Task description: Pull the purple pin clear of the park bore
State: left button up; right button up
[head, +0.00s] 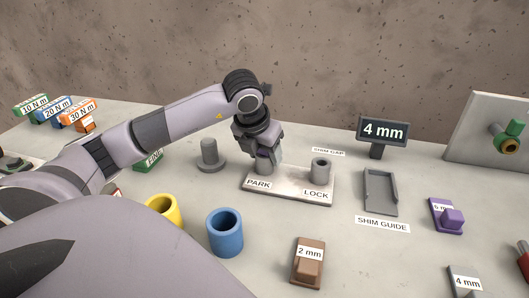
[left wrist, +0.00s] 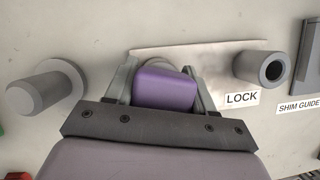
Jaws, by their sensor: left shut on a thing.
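The purple pin (left wrist: 163,88) is held between the two fingers of my left gripper (head: 265,163), which also shows in the left wrist view (left wrist: 160,92). The gripper points down over the PARK end of a pale plate (head: 290,198). The park bore is mostly hidden behind the gripper and pin; a grey rounded part (left wrist: 183,62) shows behind the pin in the left wrist view. I cannot tell how deep the pin sits in the bore. The LOCK bore (head: 320,169), a grey open collar, stands empty on the right end of the plate. My right gripper is not in view.
A grey post (head: 210,155) stands left of the plate. Yellow (head: 164,211) and blue (head: 225,233) cups stand in front. A shim guide (head: 380,192), a 4 mm sign (head: 382,131) and a purple block (head: 447,216) are to the right.

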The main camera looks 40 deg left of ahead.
pick_arm(q)
jog(key=shift+r+p, duration=1.75)
jog(key=shift+r, duration=0.9)
jog(key=shift+r, duration=0.1)
jog(key=shift+r+p, duration=2.2)
jog(key=shift+r, duration=0.7)
jog(key=shift+f, duration=0.15)
jog(key=s+d+f+n+g, duration=0.1)
jog(key=d+f+n+g, duration=0.1)
jog(key=d+n, duration=0.4)
jog(key=s+d+f+n+g, duration=0.2)
jog(key=d+n+g, duration=0.2)
jog(key=n, duration=1.2)
jog(key=s+d+f+n+g+h, duration=0.1)
jog(key=d+f+n+g, duration=0.1)
jog(key=d+n, duration=0.6)
jog(key=n, duration=0.3)
jog(key=shift+s+g, duration=0.15)
jog(key=shift+g, duration=0.25)
